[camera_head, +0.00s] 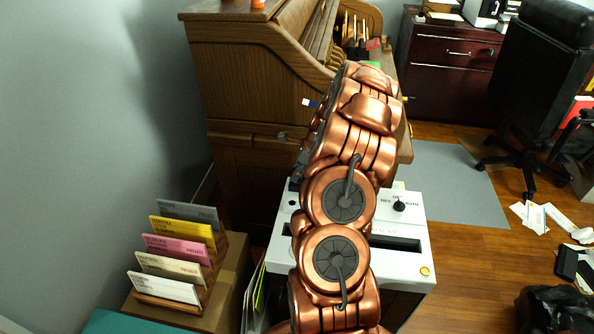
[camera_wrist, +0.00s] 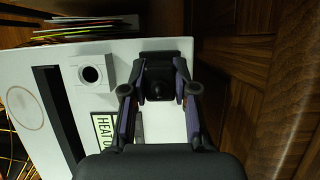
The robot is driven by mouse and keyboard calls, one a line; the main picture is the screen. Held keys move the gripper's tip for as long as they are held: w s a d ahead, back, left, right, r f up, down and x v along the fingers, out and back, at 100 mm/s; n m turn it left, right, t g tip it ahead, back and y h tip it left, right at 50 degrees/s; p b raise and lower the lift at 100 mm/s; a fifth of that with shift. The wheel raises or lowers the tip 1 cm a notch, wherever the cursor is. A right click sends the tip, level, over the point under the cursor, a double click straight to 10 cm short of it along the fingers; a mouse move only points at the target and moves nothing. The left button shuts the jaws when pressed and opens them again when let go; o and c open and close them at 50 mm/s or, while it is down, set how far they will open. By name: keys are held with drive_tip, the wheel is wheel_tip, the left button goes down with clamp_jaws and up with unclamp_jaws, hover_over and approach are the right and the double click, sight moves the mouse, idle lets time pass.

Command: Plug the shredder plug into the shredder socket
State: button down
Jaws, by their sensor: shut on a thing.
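The white shredder (camera_head: 418,236) stands in front of the wooden desk, partly hidden by my arm. In the wrist view, the shredder's white top (camera_wrist: 100,50) fills the left and middle. A white square block with a round dark hole, which looks like the shredder socket (camera_wrist: 91,74), sits on that top. My gripper (camera_wrist: 159,76) is shut on the dark shredder plug (camera_wrist: 157,90), to the right of that socket and apart from it. The plug's prongs and cord are hidden. In the head view the gripper is mostly hidden behind my arm.
The wooden roll-top desk (camera_head: 240,85) stands close behind the shredder; its wood panel fills the wrist view's right side. A box with colored folders (camera_head: 180,247) stands left of the shredder. An office chair (camera_head: 540,80) and scattered papers (camera_head: 545,215) are at the right.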

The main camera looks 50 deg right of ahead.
drive_tip(key=shift+f, duration=0.4)
drive_tip(key=c, duration=0.8)
unclamp_jaws()
drive_tip(key=v, duration=1.2)
drive_tip(key=shift+w+a, duration=0.1)
